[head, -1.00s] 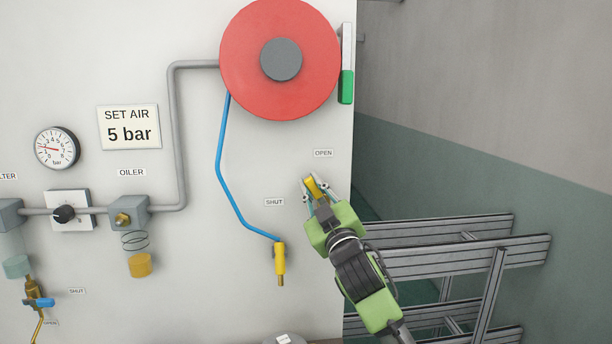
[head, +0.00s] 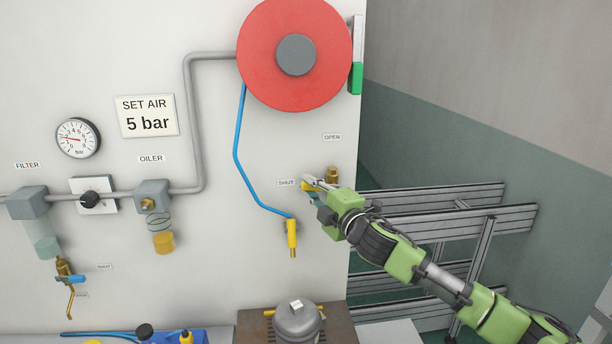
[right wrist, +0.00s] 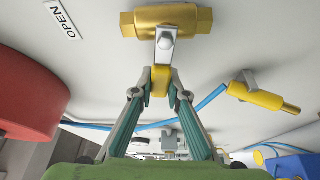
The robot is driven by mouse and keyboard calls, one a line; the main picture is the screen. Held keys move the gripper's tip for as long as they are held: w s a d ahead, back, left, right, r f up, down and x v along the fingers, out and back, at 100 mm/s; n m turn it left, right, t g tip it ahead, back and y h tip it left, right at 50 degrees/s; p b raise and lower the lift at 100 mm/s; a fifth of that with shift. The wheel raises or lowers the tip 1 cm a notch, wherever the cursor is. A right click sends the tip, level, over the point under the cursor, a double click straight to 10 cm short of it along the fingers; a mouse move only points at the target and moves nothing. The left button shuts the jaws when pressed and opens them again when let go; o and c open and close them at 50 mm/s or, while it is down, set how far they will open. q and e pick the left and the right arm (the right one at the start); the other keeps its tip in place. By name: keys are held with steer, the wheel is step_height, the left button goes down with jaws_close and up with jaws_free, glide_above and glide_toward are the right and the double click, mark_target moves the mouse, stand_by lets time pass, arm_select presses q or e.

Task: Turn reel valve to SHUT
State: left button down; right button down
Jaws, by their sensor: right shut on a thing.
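The reel valve has a brass body (head: 333,174) on the grey panel, also at the top of the right wrist view (right wrist: 166,22). Its yellow lever handle (right wrist: 160,82) hangs from a metal stem with a nut. My right gripper (head: 313,187) is shut on this handle, one finger on each side, also in the right wrist view (right wrist: 161,90). In the head view the lever points left, towards the SHUT label (head: 286,183). The OPEN label (head: 332,137) is above the valve. The fingers partly hide the handle. My left gripper is not in view.
A red hose reel (head: 265,75) is above, with a blue hose (head: 237,150) down to a yellow nozzle (head: 292,238) close below left of the gripper. A grey tank (head: 297,322) stands below. Metal profile racks (head: 450,222) are at the right.

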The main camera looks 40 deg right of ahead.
steer(key=shift+n, duration=0.4)
steer(key=shift+f+n+g+p, duration=0.3)
steer(key=shift+f+n+p, duration=0.1)
steer(key=shift+p, duration=0.15)
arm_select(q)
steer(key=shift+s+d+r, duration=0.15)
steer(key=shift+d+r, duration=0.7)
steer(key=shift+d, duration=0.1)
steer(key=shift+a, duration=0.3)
arm_select(e)
steer(key=shift+f, duration=0.15)
steer(key=c, duration=2)
jaws_free()
steer(key=shift+o, duration=0.2)
steer(key=s+a, duration=0.1)
steer(key=s, duration=1)
steer(key=shift+s+a, duration=0.4)
